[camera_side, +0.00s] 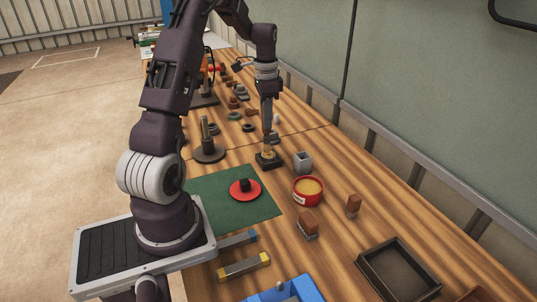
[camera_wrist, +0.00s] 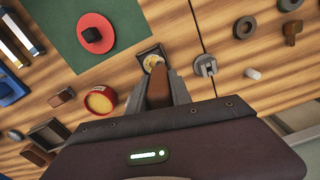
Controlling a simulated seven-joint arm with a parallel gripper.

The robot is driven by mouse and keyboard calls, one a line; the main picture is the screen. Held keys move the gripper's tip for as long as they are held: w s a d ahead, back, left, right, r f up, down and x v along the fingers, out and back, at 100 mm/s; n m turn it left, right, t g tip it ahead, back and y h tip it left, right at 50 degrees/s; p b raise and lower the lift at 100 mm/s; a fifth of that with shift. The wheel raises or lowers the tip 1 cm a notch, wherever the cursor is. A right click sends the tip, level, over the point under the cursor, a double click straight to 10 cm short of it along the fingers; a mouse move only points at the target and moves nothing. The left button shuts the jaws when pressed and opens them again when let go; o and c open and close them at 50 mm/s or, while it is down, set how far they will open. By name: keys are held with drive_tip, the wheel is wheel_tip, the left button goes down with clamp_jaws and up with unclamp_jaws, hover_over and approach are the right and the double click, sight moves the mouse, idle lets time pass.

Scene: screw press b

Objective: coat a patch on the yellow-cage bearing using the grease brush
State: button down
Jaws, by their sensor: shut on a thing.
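My gripper (camera_wrist: 160,100) is shut on the brown handle (camera_wrist: 159,88) of what looks like the grease brush, held upright and pointing down. In the side view my gripper (camera_side: 267,120) is directly above a small dark square base (camera_side: 268,162). A round yellowish piece (camera_wrist: 152,62) sits on that base, and I cannot tell for sure whether it is the yellow-cage bearing. The brush's lower end is at or just over this piece; contact is unclear. A red tin of yellow grease (camera_side: 308,190) stands nearer the side camera.
A green mat (camera_side: 210,200) holds a red disc (camera_side: 238,194) with a black block. A grey block (camera_side: 303,162) stands close to the square base. Several parts and stands crowd the bench's far end.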

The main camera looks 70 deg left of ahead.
drive_tip(key=shift+a, duration=0.45)
drive_tip(key=d, duration=0.4)
drive_tip(key=shift+d+r, duration=0.1)
drive_tip(key=shift+d, duration=0.15)
drive_tip(key=shift+a, duration=2.25)
